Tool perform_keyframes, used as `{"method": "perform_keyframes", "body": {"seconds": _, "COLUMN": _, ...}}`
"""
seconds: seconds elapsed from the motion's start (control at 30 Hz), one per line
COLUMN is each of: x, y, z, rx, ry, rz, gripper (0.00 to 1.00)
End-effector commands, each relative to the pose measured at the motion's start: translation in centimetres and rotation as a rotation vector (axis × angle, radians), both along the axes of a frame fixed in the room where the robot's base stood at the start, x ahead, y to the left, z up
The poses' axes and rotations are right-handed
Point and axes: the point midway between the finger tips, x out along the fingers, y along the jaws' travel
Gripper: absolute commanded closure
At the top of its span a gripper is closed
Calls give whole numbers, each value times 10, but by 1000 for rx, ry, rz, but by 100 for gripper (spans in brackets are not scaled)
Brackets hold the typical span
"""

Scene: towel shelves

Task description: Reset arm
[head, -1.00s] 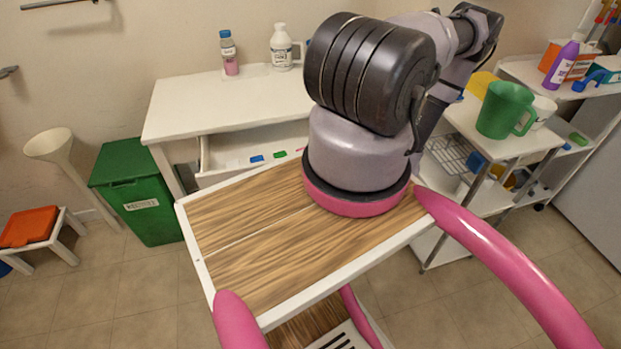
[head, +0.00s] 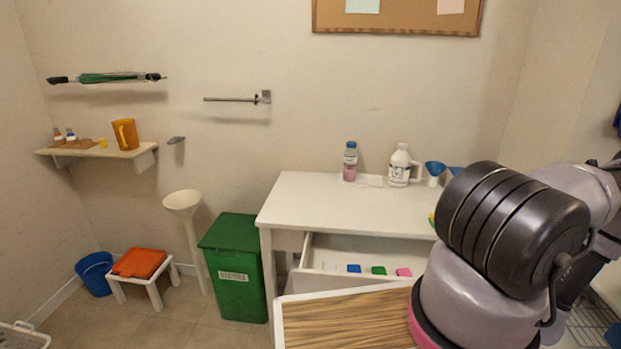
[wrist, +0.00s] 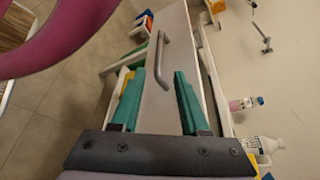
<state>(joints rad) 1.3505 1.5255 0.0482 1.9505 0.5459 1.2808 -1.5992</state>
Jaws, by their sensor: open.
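My arm (head: 515,235) is folded at the right of the head view, above the wood-topped cart. My gripper (wrist: 158,76) shows only in the wrist view. Its two teal fingers are spread apart with nothing held between them. Behind the gap is a white drawer front with a grey bar handle (wrist: 161,60). The gripper appears apart from the handle, though the exact distance cannot be told. The head view does not show the gripper's fingers.
A white table (head: 335,205) has an open drawer (head: 330,283) holding small coloured items. A bottle (head: 350,162) and a white jug (head: 400,165) stand on it.

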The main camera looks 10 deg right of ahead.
Motion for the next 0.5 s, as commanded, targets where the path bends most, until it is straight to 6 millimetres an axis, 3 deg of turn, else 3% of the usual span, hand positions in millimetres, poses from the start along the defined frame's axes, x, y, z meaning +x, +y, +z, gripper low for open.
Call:
{"method": "perform_keyframes", "body": {"seconds": 0.17, "x": 19, "y": -24, "z": 38, "rx": -84, "ry": 42, "rz": 109, "gripper": 55}}
{"method": "perform_keyframes", "body": {"seconds": 0.3, "x": 44, "y": -41, "z": 88, "rx": -190, "ry": 98, "rz": 230, "gripper": 55}}
{"method": "perform_keyframes", "body": {"seconds": 0.5, "x": 81, "y": -46, "z": 166, "rx": -363, "ry": 167, "rz": 371, "gripper": 55}}
